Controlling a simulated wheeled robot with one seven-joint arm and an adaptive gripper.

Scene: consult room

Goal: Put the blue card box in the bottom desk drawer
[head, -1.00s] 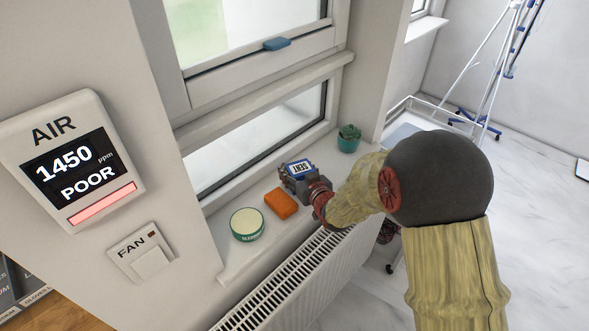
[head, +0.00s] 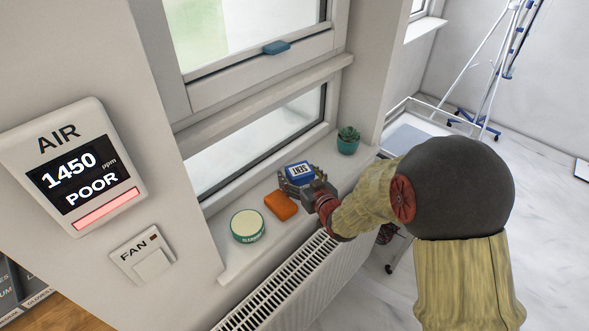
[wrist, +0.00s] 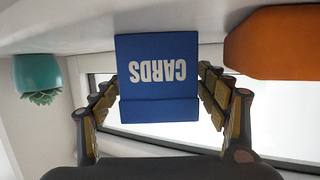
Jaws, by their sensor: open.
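My gripper (head: 303,186) is open at the box, a finger on each side; in the wrist view small gaps show between box and fingertips. The desk and its bottom drawer are not in view.
An orange block (head: 281,205) lies left of the box, close to my gripper. A round green-and-cream tin (head: 247,226) is farther left; a potted plant (head: 348,140) is to the right. The window (head: 262,140) is behind, a radiator (head: 290,285) below.

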